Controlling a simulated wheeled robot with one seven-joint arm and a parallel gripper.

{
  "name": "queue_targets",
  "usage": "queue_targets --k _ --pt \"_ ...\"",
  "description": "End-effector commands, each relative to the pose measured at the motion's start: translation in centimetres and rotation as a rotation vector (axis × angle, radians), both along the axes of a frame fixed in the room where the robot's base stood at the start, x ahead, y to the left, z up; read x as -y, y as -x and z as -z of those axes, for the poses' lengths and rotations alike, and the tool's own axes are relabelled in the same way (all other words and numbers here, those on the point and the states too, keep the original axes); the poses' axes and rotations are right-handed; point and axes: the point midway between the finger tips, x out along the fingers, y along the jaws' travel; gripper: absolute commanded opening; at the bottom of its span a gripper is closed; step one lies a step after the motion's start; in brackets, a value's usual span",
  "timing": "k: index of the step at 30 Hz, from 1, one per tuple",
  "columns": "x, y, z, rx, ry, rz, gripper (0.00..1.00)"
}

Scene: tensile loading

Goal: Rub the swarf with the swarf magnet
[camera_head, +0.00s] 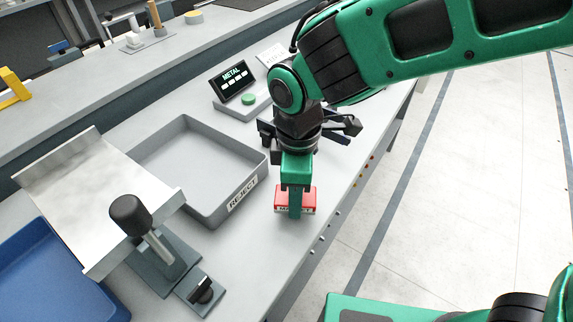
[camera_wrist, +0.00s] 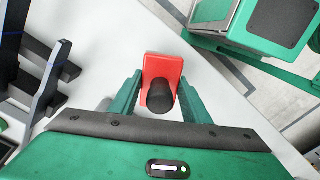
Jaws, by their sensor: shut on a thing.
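The swarf magnet (camera_head: 309,200) is a red block with a partly hidden white label on its front, at the bench's right edge beside the reject tray. In the wrist view the red block (camera_wrist: 153,66) shows a black round handle on top. My gripper (camera_head: 296,193) points down and is shut on the magnet, with a green finger on either side of the handle in the wrist view (camera_wrist: 159,88). I cannot tell whether the magnet rests on the bench or hangs just above it. I can make out no swarf in either view.
A grey tray labelled REJECT (camera_head: 243,194) stands left of the magnet. A METAL display (camera_head: 232,80) with a green button is behind it. A sloped metal plate (camera_head: 98,195), a black-knobbed lever (camera_head: 130,212) and a blue bin (camera_head: 45,270) are at left. Bare bench lies in front of the tray.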

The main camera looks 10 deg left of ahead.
Motion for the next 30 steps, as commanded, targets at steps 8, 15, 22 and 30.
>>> queue_targets --k 8,15,22,30 --pt "-0.1 0.0 -2.6 0.002 -0.002 -0.001 0.18" --pt "-0.1 -0.1 -4.7 0.001 -0.002 0.000 0.18" --pt "0.1 -0.1 -5.3 -0.001 0.000 0.002 0.18" --pt "0.2 -0.1 -5.3 0.000 0.000 0.004 0.18"
